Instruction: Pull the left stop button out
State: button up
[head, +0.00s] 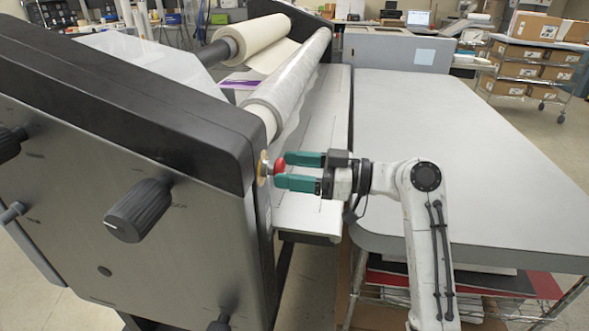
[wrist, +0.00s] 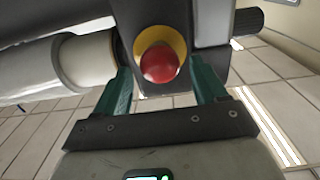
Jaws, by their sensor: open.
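The red stop button (head: 279,166) sits on a yellow disc (head: 262,168) at the near edge of the laminator's dark side housing. In the wrist view the red button (wrist: 160,64) is round and centred in front of its yellow backing (wrist: 146,40). My gripper (head: 283,170) has teal fingers and is open, with one finger on each side of the button. In the wrist view the fingers (wrist: 162,76) flank the button with visible gaps, so they do not appear to press on it. Whether the button is in or out cannot be told.
Large black knobs (head: 138,210) stick out of the laminator's side panel. A clear film roll (head: 288,85) lies behind the button, above a light feed bed (head: 308,190). A wide grey table (head: 460,150) fills the right side. Carts with boxes (head: 525,70) stand far back.

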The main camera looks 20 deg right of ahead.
jog(key=b+v, duration=0.2)
jog(key=v, duration=0.8)
jog(key=shift+s+d, duration=0.2)
jog(key=shift+d, duration=0.1)
jog(key=shift+f, duration=0.1)
jog(key=s+a+f+m+g+h, duration=0.1)
jog(key=s+a+f+m+h, duration=0.1)
jog(key=f, duration=0.6)
jog(key=s+a+f+m+g+h, duration=0.1)
jog(key=s+a+f+m+h, duration=0.15)
jog(key=f, duration=0.55)
jog(key=s+a+f+m+g+h, duration=0.1)
jog(key=s+a+f+m+h, duration=0.15)
jog(key=f, duration=0.55)
jog(key=s+d+f+m+g+h, duration=0.2)
jog(key=s+f, duration=0.4)
jog(key=s, duration=0.6)
jog(key=s+d+f+m+g+h, duration=0.2)
jog(key=s+f+g+h, duration=0.2)
jog(key=s, duration=0.7)
notch_tip(320, 180, down, 3)
jog(key=shift+s+r+g+h, duration=0.1)
jog(key=shift+s+g+h, duration=0.25)
jog(key=shift+h, duration=0.55)
